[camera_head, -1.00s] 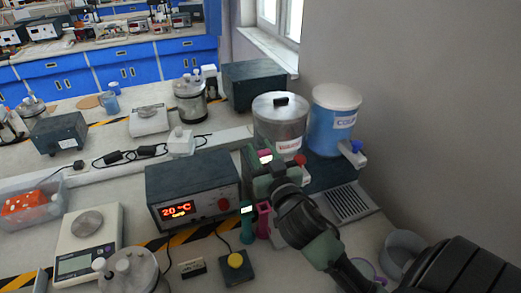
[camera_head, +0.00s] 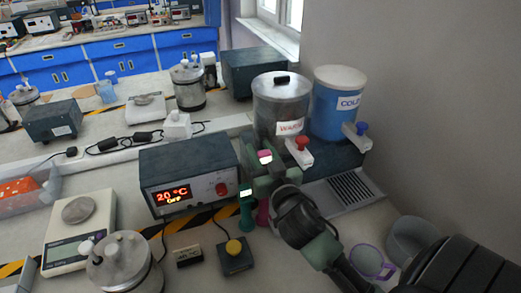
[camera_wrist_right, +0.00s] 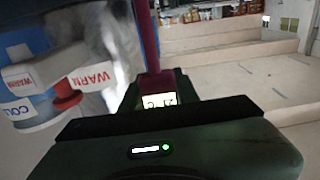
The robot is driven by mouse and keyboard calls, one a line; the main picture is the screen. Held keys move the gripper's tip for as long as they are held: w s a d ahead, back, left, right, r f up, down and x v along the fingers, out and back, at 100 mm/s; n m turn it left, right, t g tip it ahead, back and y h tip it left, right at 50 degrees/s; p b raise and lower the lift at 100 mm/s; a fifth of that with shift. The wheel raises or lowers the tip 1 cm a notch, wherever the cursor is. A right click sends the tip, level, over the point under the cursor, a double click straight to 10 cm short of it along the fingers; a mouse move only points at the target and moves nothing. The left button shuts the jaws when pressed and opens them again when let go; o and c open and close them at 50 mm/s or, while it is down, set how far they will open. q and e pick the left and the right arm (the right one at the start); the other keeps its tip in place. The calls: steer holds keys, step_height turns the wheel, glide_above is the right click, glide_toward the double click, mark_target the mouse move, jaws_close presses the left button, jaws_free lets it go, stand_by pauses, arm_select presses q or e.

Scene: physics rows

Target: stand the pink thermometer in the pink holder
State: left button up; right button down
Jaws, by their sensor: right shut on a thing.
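My right gripper (camera_head: 262,172) is shut on the pink thermometer (camera_head: 265,155), whose pink top and small lit display show above the jaws in the head view. In the right wrist view, the thermometer's dark pink stem (camera_wrist_right: 148,38) and lit display (camera_wrist_right: 158,100) show at the jaws. The pink holder (camera_head: 263,213) stands on the bench just below the gripper, partly hidden by it. I cannot tell whether the thermometer's lower end touches the holder. A teal holder (camera_head: 246,217) with a lit teal thermometer (camera_head: 246,193) stands just left of it. My left gripper is not in view.
A control box (camera_head: 188,175) reading 20 °C stands left of the holders. Behind are the warm dispenser (camera_head: 280,100) and cold dispenser (camera_head: 335,105) with a drip grille (camera_head: 352,193).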

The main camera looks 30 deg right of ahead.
steer(key=shift+f+b, duration=1.65)
steer(key=shift+f, duration=0.6)
steer(key=c, duration=1)
jaws_free()
steer(key=shift+s+a+f, duration=0.1)
steer(key=shift+s, duration=0.3)
steer(key=b+v, duration=0.2)
steer(key=v, duration=0.5)
